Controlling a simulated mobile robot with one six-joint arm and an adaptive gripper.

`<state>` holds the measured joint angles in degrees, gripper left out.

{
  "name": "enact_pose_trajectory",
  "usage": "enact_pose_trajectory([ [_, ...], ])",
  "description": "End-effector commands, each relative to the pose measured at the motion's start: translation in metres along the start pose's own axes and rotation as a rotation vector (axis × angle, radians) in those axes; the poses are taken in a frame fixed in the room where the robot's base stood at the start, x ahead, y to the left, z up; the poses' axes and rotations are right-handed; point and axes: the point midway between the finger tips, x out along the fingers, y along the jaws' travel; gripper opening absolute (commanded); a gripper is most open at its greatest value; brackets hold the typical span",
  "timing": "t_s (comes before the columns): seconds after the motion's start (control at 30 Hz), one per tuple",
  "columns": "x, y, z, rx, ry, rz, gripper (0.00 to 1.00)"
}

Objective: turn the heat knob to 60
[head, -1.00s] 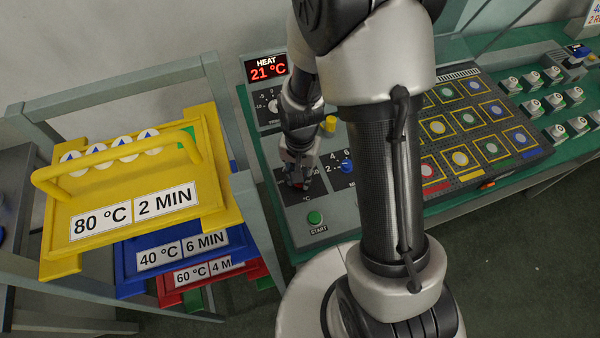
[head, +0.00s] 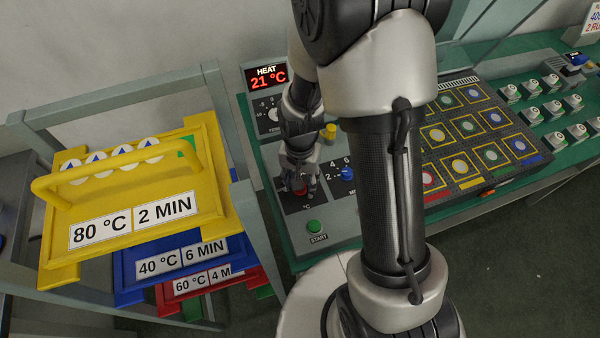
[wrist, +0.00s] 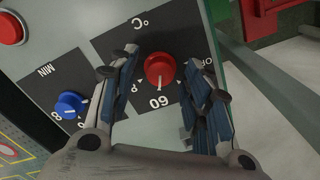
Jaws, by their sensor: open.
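The red heat knob (wrist: 160,68) sits on a dark dial plate marked °C in the wrist view. The printed 60 (wrist: 160,101) is just below it there. A pale mark shows at the knob's lower rim, roughly on the 60 side; its exact setting is too small to tell. My gripper (wrist: 159,64) is open, with one finger on each side of the knob; contact cannot be told. In the head view my gripper (head: 300,180) is over the red knob (head: 300,191), partly hiding it and its dial. The heat display (head: 268,78) reads 21 °C.
The blue minutes knob (wrist: 69,104) is beside the heat dial. A green start button (head: 314,227) is in front of it. A rack with the yellow 80 °C tray (head: 130,205) stands close on the left. A yellow knob (head: 331,131) is behind my gripper.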

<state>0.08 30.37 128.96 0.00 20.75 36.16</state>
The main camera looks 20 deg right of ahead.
Motion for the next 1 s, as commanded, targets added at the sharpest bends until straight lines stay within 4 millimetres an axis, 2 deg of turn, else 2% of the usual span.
enact_pose_trajectory([
  [0.5, -0.098, -0.001, -0.001, 0.000, 0.005, -0.004, 0.45],
  [0.7, -0.114, 0.000, 0.000, 0.000, 0.002, -0.001, 0.45],
  [1.0, -0.116, 0.000, 0.000, 0.000, 0.001, -0.001, 0.45],
])
